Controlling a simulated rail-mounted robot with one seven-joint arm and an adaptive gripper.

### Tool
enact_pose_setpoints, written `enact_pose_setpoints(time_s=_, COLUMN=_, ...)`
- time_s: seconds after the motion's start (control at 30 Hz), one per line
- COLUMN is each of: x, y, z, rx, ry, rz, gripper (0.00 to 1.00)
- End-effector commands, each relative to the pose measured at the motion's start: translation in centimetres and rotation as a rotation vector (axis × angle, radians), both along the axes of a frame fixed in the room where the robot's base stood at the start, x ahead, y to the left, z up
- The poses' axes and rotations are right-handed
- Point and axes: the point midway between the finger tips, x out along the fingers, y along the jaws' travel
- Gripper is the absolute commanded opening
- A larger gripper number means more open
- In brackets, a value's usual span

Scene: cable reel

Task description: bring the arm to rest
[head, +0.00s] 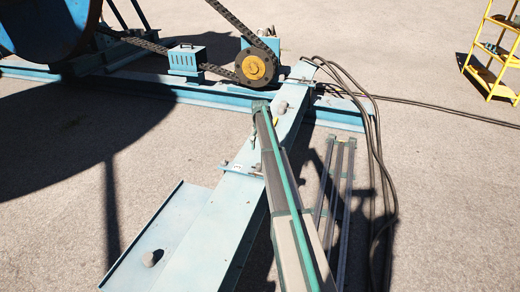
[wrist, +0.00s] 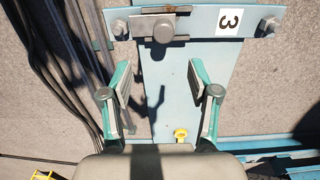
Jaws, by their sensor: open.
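My gripper (wrist: 158,75) is open in the wrist view, with its two green and grey fingers spread wide and nothing between them. It is over a light blue beam (wrist: 187,95), and a finger-shaped shadow falls on the beam. My arm stretches up the middle of the head view, over the same beam (head: 205,240). I cannot make out the fingers in the head view.
A crossbar (wrist: 202,22) with a grey knob (wrist: 163,31) and a "3" label (wrist: 230,20) crosses the beam. A small yellow part (wrist: 181,134) sits on the beam. Black cables (head: 378,165) hang at right. A chain-driven wheel (head: 256,67), blue reel (head: 45,25) and yellow ladder (head: 490,55) stand farther back.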

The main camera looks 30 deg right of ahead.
Motion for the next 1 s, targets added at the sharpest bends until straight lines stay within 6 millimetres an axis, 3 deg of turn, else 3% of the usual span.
enact_pose_setpoints(time_s=0.27, x=-0.4, y=0.5, z=-0.3, rx=0.001, ry=0.001, rz=0.006, gripper=0.61)
enact_pose_setpoints(time_s=0.37, x=-2.0, y=2.4, z=-1.2, rx=0.001, ry=0.001, rz=0.034, gripper=0.61)
enact_pose_setpoints(time_s=0.47, x=-5.1, y=5.7, z=-2.7, rx=0.002, ry=0.002, rz=0.088, gripper=0.61)
enact_pose_setpoints(time_s=0.67, x=-14.4, y=14.8, z=-6.6, rx=0.001, ry=0.001, rz=0.257, gripper=0.61)
enact_pose_setpoints(time_s=0.8, x=-21.8, y=20.7, z=-8.8, rx=0.002, ry=0.0, rz=0.387, gripper=0.61)
enact_pose_setpoints(time_s=1.0, x=-32.3, y=27.2, z=-10.6, rx=0.0, ry=-0.003, rz=0.565, gripper=0.61)
